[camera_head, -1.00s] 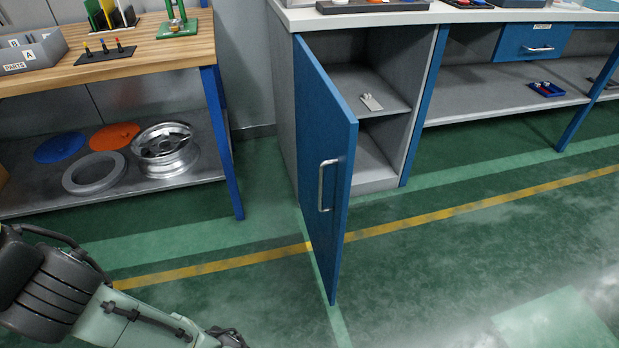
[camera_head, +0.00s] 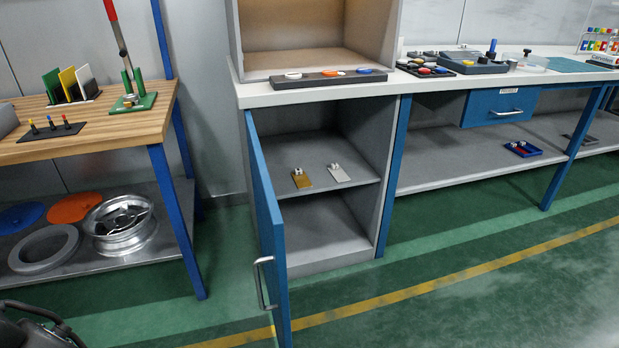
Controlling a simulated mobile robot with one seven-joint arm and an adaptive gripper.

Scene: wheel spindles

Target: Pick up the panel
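Two small flat plates with knobs lie on the middle shelf of the open cabinet: a brass-coloured one (camera_head: 302,182) on the left and a pale grey one (camera_head: 341,177) on its right. Upright thin panels stand in a rack on the wooden bench: a green one (camera_head: 53,86), a yellow one (camera_head: 69,84) and a white one (camera_head: 87,82). I cannot tell which of these is the task's panel.
The blue cabinet door (camera_head: 266,225) stands open toward me, left of the cabinet opening. The wooden bench (camera_head: 100,131) with a wheel rim (camera_head: 121,225) on its lower shelf is at the left. Green floor is clear at the lower right.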

